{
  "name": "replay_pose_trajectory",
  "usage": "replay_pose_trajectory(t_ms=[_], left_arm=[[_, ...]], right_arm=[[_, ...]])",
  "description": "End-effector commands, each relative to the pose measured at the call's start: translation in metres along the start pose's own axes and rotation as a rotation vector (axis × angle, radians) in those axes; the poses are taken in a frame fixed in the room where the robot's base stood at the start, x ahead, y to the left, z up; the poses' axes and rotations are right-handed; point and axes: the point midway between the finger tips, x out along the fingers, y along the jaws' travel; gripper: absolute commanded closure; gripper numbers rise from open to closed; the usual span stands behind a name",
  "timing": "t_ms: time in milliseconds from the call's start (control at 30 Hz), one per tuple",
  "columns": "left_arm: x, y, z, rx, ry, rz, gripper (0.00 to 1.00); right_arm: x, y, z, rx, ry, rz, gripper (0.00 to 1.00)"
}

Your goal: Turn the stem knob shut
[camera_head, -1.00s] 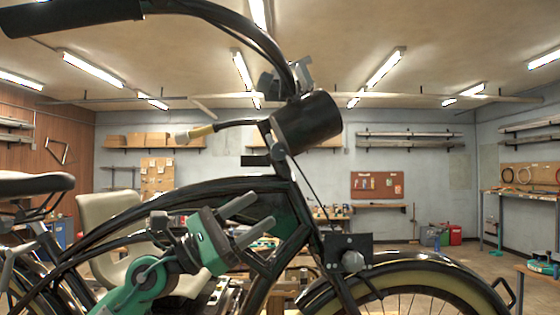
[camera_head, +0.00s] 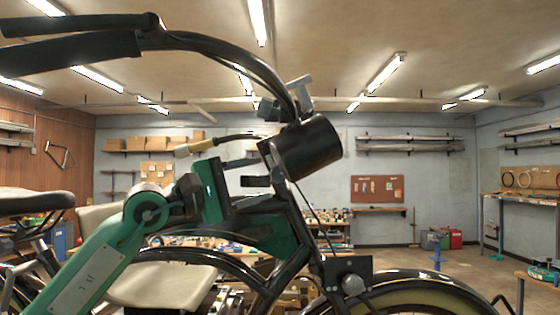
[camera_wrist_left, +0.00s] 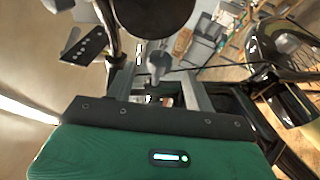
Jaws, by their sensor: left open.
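The black stem and head tube (camera_head: 292,195) of the trike frame stand in the middle of the head view, under a black lamp (camera_head: 308,147). My left gripper (camera_head: 258,185) is open at the near-left side of the head tube. In the left wrist view, a small grey knob-like part (camera_wrist_left: 158,62) shows between the spread fingers (camera_wrist_left: 158,92), under the lamp. I cannot tell whether the fingers touch it. A grey T-shaped part (camera_head: 300,85) shows at the handlebar clamp; I cannot tell whether it is the same part. My right gripper is out of view.
The black handlebar (camera_head: 215,45) arches above my left arm. A plate with a silver round part (camera_head: 353,285) and the front fender (camera_head: 425,282) are at lower right. A cable (camera_head: 318,215) runs down by the head tube. The saddle (camera_head: 35,200) is at left.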

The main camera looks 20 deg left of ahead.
Motion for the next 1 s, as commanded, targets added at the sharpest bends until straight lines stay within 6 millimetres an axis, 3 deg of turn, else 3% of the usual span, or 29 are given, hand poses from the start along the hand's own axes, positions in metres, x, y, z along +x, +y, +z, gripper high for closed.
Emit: replay_pose_trajectory(t_ms=[100,300,733,967,1000], left_arm=[[0.025,0.005,0.002,-0.002,-0.003,0.0,0.47],[0.051,0.002,0.001,-0.001,-0.002,0.0,0.47],[0.059,-0.001,0.0,-0.001,-0.001,0.0,0.47],[0.059,-0.001,0.0,-0.001,-0.001,0.0,0.9],[0.059,-0.001,0.0,-0.001,-0.001,0.0,0.91]], right_arm=[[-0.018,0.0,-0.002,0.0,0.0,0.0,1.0],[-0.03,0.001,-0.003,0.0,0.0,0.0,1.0],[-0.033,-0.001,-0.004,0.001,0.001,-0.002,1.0],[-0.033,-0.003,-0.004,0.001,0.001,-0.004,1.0],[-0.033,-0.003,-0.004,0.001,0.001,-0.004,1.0]])
